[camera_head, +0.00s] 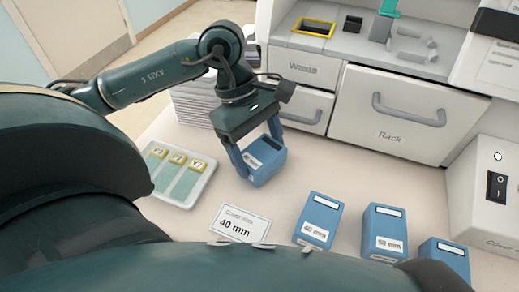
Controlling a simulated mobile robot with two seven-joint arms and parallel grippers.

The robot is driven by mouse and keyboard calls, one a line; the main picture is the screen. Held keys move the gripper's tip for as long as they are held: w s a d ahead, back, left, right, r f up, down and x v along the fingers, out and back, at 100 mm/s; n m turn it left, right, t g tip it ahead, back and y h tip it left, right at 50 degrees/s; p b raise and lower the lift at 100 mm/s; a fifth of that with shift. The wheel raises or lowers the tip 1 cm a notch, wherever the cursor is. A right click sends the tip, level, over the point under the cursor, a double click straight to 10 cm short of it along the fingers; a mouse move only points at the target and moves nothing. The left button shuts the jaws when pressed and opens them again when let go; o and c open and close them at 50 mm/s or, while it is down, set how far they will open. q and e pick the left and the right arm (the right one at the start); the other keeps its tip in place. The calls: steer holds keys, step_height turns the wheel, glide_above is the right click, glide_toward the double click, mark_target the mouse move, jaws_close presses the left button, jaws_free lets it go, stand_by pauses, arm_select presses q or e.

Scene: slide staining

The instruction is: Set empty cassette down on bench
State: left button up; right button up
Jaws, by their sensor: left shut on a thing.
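My left gripper (258,160) points down over the bench (190,226) and is shut on a blue cassette (264,170). A white label shows on the cassette's left face, too small to read. The cassette's top shows a dark opening; its inside is not clear. Its lower end is close to the bench, and I cannot tell whether it touches. My right gripper is not in view.
A tray (207,178) with yellow-labelled slides lies to the left. A "40 mm" card (240,225) lies in front. Blue cassettes stand at the right, one labelled 40 mm (319,221), another 50 mm (383,232). Behind are the Waste and Rack drawers (395,133). A white switch box (492,205) stands right.

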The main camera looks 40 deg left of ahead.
arm_select(q)
steer(key=shift+f, duration=0.55)
steer(key=shift+f, duration=0.1)
steer(key=o, duration=1.1)
steer(key=shift+r, duration=0.25)
steer(key=v, duration=1.1)
steer(key=shift+a+r, duration=0.15)
steer(key=shift+r, duration=0.2)
